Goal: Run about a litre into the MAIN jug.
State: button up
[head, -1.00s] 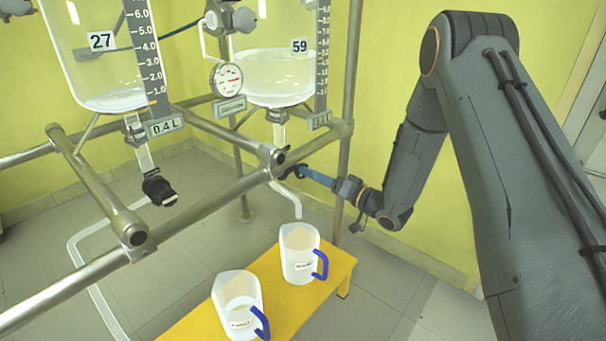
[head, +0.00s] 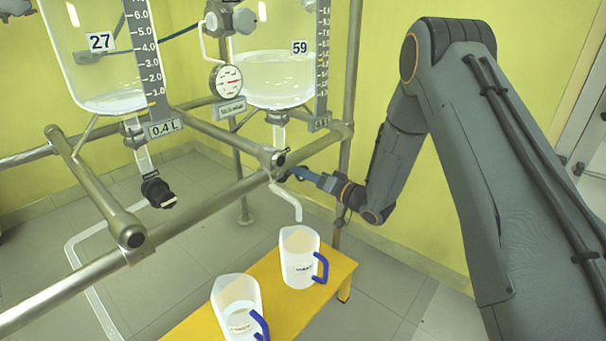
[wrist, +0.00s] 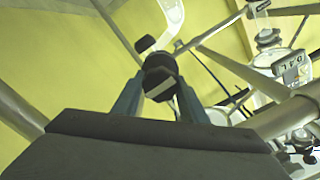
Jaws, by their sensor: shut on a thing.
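My gripper (head: 292,174) is shut on the dark valve knob (head: 278,175) below the glass reactor marked 59 (head: 275,75). In the wrist view the blue fingers stand on both sides of the knob (wrist: 160,76), which has a pale mark on its face. Clear liquid stands in the lower part of reactor 59. The bent outlet pipe (head: 292,203) ends above the far jug (head: 299,262), which has a blue handle. A near jug (head: 234,300), also blue-handled, stands to its left. No stream shows clearly, and I cannot tell the far jug's level.
Both jugs stand on a yellow bench (head: 338,268). Reactor 27 (head: 105,60), reading 0.4 L, has its own black valve knob (head: 158,193) at left. Steel frame bars (head: 215,207) cross in front of the reactors. Open floor lies right of the bench.

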jog(key=shift+n, duration=0.4)
jog(key=n+p, duration=0.1)
jog(key=n, duration=0.3)
jog(key=shift+n, duration=0.3)
jog(key=n+p, duration=0.1)
jog(key=n, duration=0.4)
jog(key=shift+n, duration=0.3)
jog(key=n, duration=0.5)
jog(key=shift+s+p, duration=0.1)
jog(key=shift+p, duration=0.25)
jog(key=n, duration=0.6)
jog(key=o, duration=1.1)
jog(key=shift+c, duration=0.2)
